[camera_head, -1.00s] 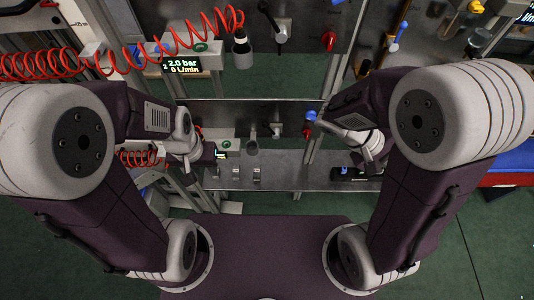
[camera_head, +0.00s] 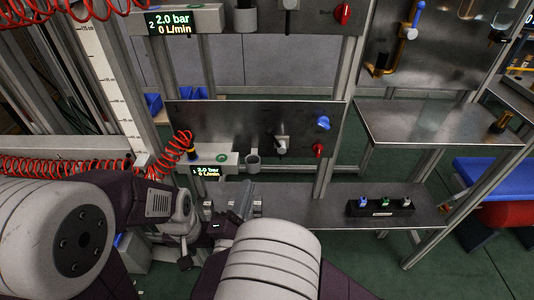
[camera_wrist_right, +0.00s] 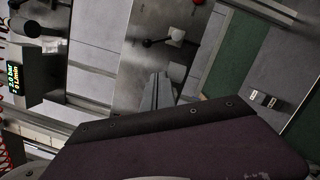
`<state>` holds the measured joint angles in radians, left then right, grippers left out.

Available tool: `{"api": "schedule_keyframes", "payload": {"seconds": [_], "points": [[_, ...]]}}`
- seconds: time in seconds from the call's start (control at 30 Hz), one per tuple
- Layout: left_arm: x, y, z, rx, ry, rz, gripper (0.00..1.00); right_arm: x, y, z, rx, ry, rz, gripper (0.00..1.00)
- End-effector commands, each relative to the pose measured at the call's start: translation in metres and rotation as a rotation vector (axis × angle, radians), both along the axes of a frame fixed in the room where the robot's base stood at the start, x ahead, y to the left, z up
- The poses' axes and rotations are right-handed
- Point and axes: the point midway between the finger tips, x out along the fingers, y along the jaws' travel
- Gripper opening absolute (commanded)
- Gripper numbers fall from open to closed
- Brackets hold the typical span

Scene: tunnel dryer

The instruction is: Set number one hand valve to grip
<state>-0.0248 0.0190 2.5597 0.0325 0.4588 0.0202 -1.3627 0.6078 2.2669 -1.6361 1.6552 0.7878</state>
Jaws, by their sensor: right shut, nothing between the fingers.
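The lower steel panel (camera_head: 235,125) carries a lever hand valve (camera_head: 281,143) with a pale body and a dark handle. The display (camera_head: 207,170) left of it reads 2.0 bar, 0 L/min. In the right wrist view the valve (camera_wrist_right: 175,37) shows a black ball-ended handle reaching left. My right gripper (camera_head: 245,190) is shut and empty, below and left of the valve and apart from it. Its fingertips (camera_wrist_right: 159,76) show below the valve in the wrist view. My left gripper (camera_head: 214,226) is low at left; its fingers cannot be made out.
A blue knob (camera_head: 323,123) and a red knob (camera_head: 318,150) sit right of the valve. An upper panel has display 2 (camera_head: 171,24) and another red knob (camera_head: 343,13). A black holder (camera_head: 380,207) stands on the lower shelf. A red coiled hose (camera_head: 100,165) hangs left.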

Motion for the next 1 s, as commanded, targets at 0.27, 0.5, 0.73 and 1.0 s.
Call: {"api": "schedule_keyframes", "payload": {"seconds": [0.27, 0.5, 0.73, 1.0], "points": [[0.000, 0.000, -0.004, 0.000, 0.000, 0.000, 0.36, 0.018, -0.005, 0.001, 0.001, 0.001, -0.009, 0.00], [0.000, 0.000, -0.011, 0.000, 0.000, 0.000, 0.36, 0.070, -0.014, 0.005, 0.003, 0.000, -0.009, 0.00], [0.000, 0.000, -0.016, 0.000, 0.000, 0.000, 0.36, 0.108, -0.030, 0.016, 0.002, -0.001, -0.007, 0.00], [0.000, 0.000, -0.018, 0.000, 0.000, 0.000, 0.36, 0.121, -0.046, 0.026, 0.000, 0.001, -0.003, 0.00]]}}
